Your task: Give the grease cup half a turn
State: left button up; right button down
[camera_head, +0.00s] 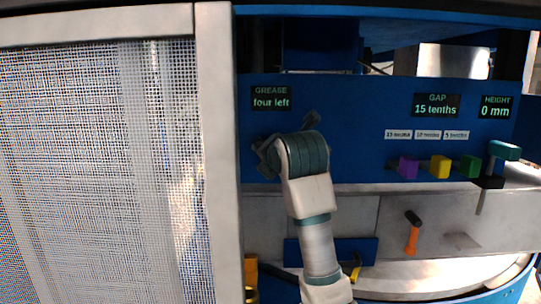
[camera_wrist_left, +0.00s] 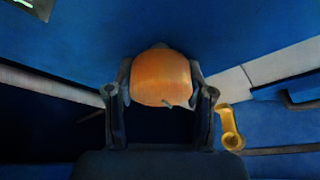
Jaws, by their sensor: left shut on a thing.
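The grease cup (camera_wrist_left: 161,78) is a rounded orange-copper knob against the blue panel in the left wrist view. A small pale pointer or stub sticks out at its lower edge. My left gripper (camera_wrist_left: 161,100) has a dark finger on each side of the cup and is shut on it. In the head view my left gripper (camera_head: 287,138) is up against the blue panel, and its wrist hides the cup. The grease display (camera_head: 271,98) above it reads "four left". My right gripper is not in view.
A mesh guard (camera_head: 100,150) with a pale frame fills the left. To the right are purple (camera_head: 407,167), yellow (camera_head: 439,167) and green (camera_head: 469,166) blocks, a teal-handled lever (camera_head: 504,151) and an orange-handled tool (camera_head: 412,236). The gap display (camera_head: 436,105) reads 15 tenths.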

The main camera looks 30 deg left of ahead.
pick_arm(q)
jog(key=shift+d+r, duration=0.2)
jog(key=shift+r, duration=0.05)
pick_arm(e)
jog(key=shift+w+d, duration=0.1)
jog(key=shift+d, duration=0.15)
pick_arm(q)
jog(key=shift+m+y, duration=0.4)
jog(key=shift+m, duration=0.3)
jog(key=shift+m+y+b, duration=0.4)
jog(key=shift+m, duration=0.4)
jog(key=shift+d+m+y, duration=0.15)
jog(key=shift+m+y, duration=0.25)
jog(key=shift+m, duration=0.6)
jog(key=shift+m+b, duration=0.35)
jog(key=shift+m, duration=0.05)
jog(key=shift+d+f, duration=0.1)
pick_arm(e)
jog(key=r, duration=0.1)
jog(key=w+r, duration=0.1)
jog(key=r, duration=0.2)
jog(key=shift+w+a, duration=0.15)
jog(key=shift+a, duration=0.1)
